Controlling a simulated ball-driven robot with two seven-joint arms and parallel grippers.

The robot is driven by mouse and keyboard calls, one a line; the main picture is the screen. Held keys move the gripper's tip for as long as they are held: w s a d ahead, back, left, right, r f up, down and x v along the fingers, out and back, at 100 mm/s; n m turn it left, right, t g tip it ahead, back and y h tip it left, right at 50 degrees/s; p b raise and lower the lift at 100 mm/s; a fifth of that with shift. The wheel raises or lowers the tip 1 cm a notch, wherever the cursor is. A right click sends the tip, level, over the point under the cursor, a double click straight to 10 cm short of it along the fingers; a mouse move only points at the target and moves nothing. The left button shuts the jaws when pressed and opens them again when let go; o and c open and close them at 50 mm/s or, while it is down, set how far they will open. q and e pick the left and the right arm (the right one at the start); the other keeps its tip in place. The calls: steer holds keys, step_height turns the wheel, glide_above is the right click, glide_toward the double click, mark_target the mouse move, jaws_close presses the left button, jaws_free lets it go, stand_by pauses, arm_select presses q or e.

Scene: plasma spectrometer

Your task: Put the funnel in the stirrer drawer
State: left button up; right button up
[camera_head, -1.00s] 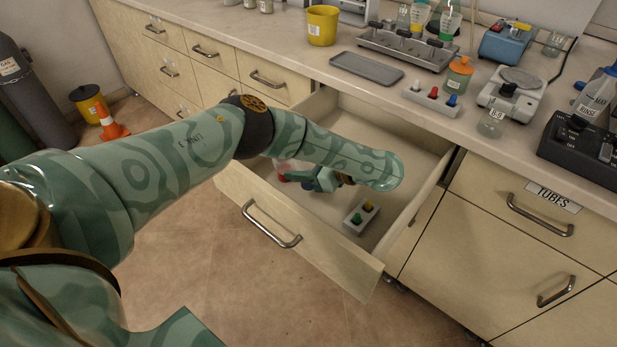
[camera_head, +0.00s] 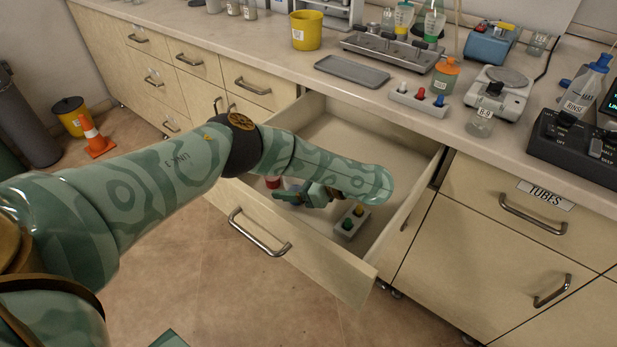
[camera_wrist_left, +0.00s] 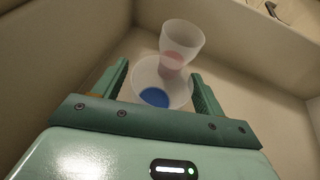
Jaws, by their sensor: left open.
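The open drawer (camera_head: 357,262) is pulled out below the counter. My left gripper (camera_head: 308,198) is down inside it, partly hidden by my own wrist. In the left wrist view the gripper (camera_wrist_left: 160,75) is open, its two fingers on either side of a translucent wide-rimmed piece (camera_wrist_left: 181,94) that looks like the funnel, with a blue disc showing in it. A translucent cup-like piece (camera_wrist_left: 183,38) with a pink base overlaps it just beyond the fingertips. I cannot tell whether the fingers touch either piece. A red part (camera_head: 273,182) shows beside the gripper in the head view. My right gripper is not in view.
A small block with green and yellow knobs (camera_head: 350,224) lies in the drawer near its front. The counter above holds a grey tray (camera_head: 351,71), a white block with coloured knobs (camera_head: 420,102) and a balance (camera_head: 500,88). The drawer's back is clear.

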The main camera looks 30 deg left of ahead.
arm_select(q)
steer(key=p+v, duration=0.3)
steer(key=v, duration=0.8)
steer(key=shift+r, duration=0.2)
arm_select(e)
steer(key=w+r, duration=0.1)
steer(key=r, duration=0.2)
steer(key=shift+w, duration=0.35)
arm_select(q)
steer(key=shift+d, duration=0.1)
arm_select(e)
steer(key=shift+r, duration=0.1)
